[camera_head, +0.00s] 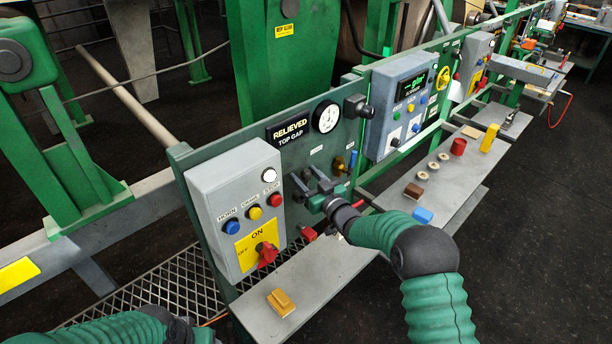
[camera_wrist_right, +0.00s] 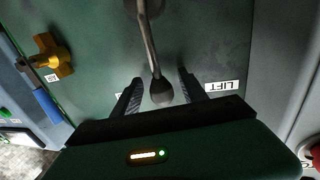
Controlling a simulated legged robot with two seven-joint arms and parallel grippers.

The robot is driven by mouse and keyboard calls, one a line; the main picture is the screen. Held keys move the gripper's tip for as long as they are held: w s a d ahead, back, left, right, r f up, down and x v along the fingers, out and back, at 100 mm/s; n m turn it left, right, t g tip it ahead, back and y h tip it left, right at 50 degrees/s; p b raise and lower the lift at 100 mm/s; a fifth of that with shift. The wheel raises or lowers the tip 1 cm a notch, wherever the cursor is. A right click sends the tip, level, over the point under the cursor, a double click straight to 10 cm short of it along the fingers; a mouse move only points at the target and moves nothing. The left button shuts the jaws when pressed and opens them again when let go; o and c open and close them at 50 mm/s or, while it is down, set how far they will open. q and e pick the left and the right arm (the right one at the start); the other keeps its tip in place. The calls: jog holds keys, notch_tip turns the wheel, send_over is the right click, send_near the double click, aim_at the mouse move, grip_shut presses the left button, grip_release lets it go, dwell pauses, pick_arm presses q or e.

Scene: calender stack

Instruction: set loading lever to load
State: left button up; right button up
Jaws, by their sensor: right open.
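The loading lever (camera_wrist_right: 148,45) is a thin dark rod with a rounded dark knob, standing out from the green panel. In the right wrist view its knob lies between my right gripper's (camera_wrist_right: 160,84) two fingers, with a gap on both sides. A white label (camera_wrist_right: 222,87) that seems to read LIFT is right of the knob; another label is mostly hidden behind the left finger. In the head view my right gripper (camera_head: 309,182) is open in front of the panel (camera_head: 292,154), below the gauge, and largely covers the lever. My left arm enters at lower left; its gripper is not visible.
A grey box (camera_head: 235,200) with buttons and a red ON/OFF switch is left of my right gripper. A shelf (camera_head: 315,275) with loose blocks runs below.

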grip_shut()
dwell(1.4)
